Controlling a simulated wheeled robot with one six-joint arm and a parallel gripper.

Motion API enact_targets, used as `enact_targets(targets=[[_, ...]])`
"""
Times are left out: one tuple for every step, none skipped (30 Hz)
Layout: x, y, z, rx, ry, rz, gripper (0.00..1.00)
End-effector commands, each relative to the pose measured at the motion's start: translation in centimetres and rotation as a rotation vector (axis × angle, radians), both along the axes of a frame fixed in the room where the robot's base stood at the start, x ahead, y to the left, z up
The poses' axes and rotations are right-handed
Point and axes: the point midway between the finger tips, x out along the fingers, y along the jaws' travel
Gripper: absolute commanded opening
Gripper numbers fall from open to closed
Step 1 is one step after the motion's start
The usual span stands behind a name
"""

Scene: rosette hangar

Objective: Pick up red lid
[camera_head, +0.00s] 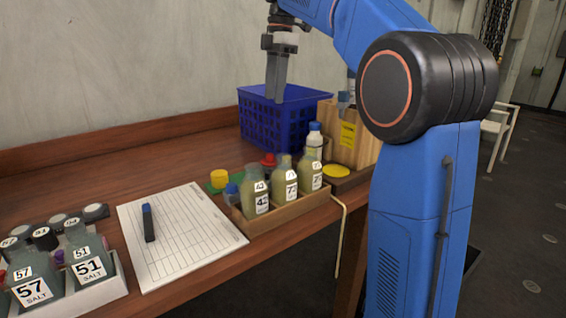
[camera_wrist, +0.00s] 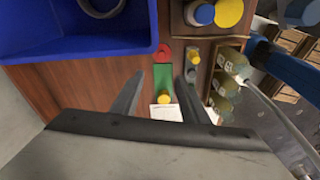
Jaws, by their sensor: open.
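In the wrist view the red lid (camera_wrist: 163,52) sits at the far end of a green strip, close to the crate's corner. My gripper (camera_head: 275,97) points down in front of the crate in the head view, apart from the lid. In the wrist view my gripper (camera_wrist: 160,72) has its two fingers spread, with nothing held; the lid lies beyond the fingertips.
The blue crate (camera_head: 262,125) stands at the back. A wooden rack (camera_head: 285,213) holds several labelled bottles in front of the lid. A paper sheet (camera_head: 185,240) bears a marker.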

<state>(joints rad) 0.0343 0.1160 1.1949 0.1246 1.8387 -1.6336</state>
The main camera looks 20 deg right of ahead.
Motion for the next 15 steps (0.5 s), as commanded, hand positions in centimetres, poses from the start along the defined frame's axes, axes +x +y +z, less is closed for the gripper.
enact_targets(targets=[[0.2, 0.0, -0.2, 0.0, 0.001, 0.004, 0.41], [0.2, 0.1, -0.3, 0.0, 0.002, 0.005, 0.41], [0.2, 0.1, -0.6, 0.0, 0.003, 0.006, 0.41], [0.2, 0.1, -0.9, 0.0, 0.003, 0.006, 0.41], [0.2, 0.2, -1.3, 0.0, 0.003, 0.006, 0.41], [0.1, 0.2, -1.8, 0.0, 0.003, 0.006, 0.41], [0.1, 0.3, -2.3, 0.0, 0.004, 0.007, 0.41], [0.1, 0.4, -2.8, 0.0, 0.003, 0.006, 0.41], [0.1, 0.5, -3.6, 0.0, 0.005, 0.007, 0.41], [0.1, 0.5, -4.1, 0.0, 0.004, 0.007, 0.41], [0.1, 0.6, -4.7, 0.0, 0.005, 0.007, 0.41], [0.1, 0.7, -5.3, 0.0, 0.004, 0.007, 0.41], [0.1, 0.8, -5.9, 0.0, 0.004, 0.006, 0.41], [0.1, 0.8, -6.4, 0.0, 0.004, 0.007, 0.41], [0.0, 0.9, -7.1, 0.0, 0.003, 0.005, 0.41]])
